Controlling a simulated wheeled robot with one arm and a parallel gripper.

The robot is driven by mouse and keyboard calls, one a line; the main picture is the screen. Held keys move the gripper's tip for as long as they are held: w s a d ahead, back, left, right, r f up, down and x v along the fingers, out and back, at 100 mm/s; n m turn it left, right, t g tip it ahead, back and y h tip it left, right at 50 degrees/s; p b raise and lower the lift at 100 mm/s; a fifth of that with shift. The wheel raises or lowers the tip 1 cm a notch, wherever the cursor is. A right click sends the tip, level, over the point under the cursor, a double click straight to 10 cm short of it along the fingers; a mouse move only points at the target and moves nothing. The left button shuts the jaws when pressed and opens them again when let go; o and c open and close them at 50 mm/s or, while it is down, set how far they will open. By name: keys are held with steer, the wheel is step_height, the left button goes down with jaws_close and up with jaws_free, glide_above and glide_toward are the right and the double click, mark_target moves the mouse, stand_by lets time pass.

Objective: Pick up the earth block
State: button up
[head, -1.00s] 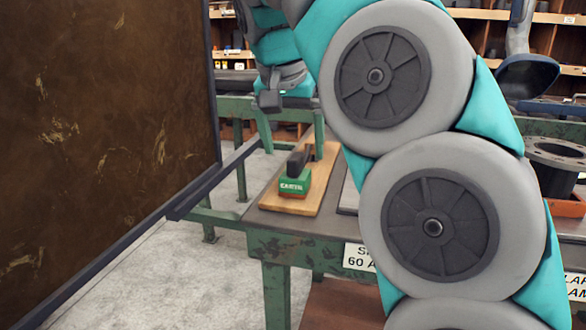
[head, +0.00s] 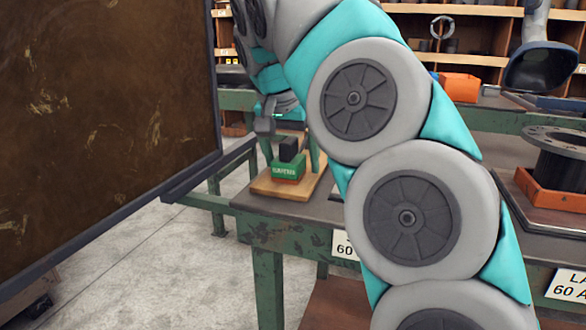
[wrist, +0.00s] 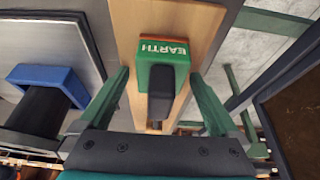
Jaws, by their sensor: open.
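The earth block (head: 287,171) is green with a white label and a black upright grip on top. It stands on a wooden board (head: 262,187) near the bench's left end. In the wrist view, the block (wrist: 163,48) shows its "EARTH" label, with the black part pointing toward my gripper. My gripper (wrist: 159,76) is open and empty, its two green fingers on either side of the block with gaps visible. In the head view my gripper (head: 291,158) is above and around the block; my arm hides part of it.
A large brown panel (head: 100,130) with a dark frame stands left of the bench. The bench (head: 290,213) carries a black flanged part (head: 560,160) in an orange tray (head: 545,195) at right. In the wrist view, a blue-ended object (wrist: 45,82) lies left of the board.

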mark_target(292, 138)
steer(key=c, duration=1.4)
steer(key=shift+c, duration=0.2)
steer(key=shift+r, duration=0.1)
steer(key=shift+r+p, duration=0.75)
steer(key=shift+r, duration=1.1)
steer(key=shift+s+d, duration=0.1)
steer(key=shift+s, duration=0.2)
steer(key=s+d, duration=0.2)
steer(key=s, duration=0.5)
steer(key=s+d+r+b, duration=0.1)
steer(key=s+d, duration=0.2)
steer(key=s, duration=0.4)
steer(key=shift+s+b, duration=0.3)
